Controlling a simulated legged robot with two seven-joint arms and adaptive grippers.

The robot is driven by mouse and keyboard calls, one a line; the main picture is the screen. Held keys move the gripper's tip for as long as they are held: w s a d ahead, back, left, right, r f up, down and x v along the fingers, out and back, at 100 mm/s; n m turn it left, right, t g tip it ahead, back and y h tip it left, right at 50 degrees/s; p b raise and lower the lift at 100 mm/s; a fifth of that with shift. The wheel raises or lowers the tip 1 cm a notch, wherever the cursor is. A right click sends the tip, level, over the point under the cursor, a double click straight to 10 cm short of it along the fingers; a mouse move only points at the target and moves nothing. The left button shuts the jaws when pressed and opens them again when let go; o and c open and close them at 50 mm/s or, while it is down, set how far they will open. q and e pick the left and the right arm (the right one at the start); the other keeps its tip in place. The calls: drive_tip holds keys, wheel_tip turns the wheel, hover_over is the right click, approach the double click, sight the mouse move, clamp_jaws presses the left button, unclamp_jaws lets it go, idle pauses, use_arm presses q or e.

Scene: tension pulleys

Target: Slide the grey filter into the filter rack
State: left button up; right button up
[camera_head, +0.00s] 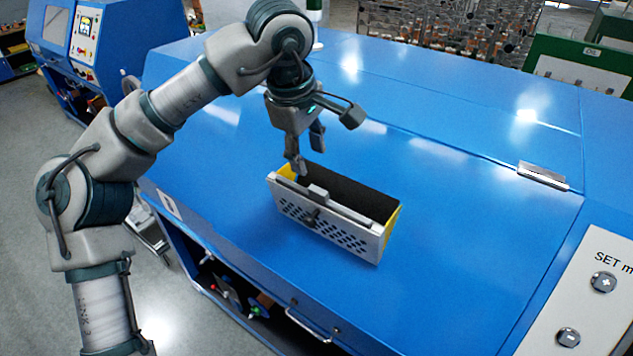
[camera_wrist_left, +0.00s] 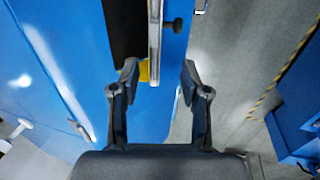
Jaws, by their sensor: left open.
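The grey filter (camera_head: 325,222) is a perforated metal panel with a dark knob and a raised tab on its top edge. It stands upright along the near side of the yellow filter rack (camera_head: 392,219), whose inside is dark; I cannot tell how far in it sits. My left gripper (camera_head: 307,150) is open and empty, pointing down above the rack's left end. In the left wrist view the filter's grey top edge (camera_wrist_left: 155,40) runs up between the open fingers (camera_wrist_left: 160,70), with the knob to its right. The right gripper is not in view.
The rack stands on the sloping blue cover of a machine (camera_head: 470,220), with bare surface around it. A metal hinge (camera_head: 543,176) and a white button panel (camera_head: 585,300) lie to the right. Another blue machine (camera_head: 75,45) stands at the back left.

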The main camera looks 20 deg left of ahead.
sight(319, 190)
use_arm(q)
drive_tip(key=x, duration=0.7)
drive_tip(key=w+x, duration=0.1)
drive_tip(key=x, duration=0.3)
drive_tip(key=shift+r, duration=0.1)
drive_tip(key=shift+f, duration=0.7)
drive_tip(key=shift+w+f, duration=0.35)
drive_tip(key=shift+s+r, duration=0.1)
clamp_jaws()
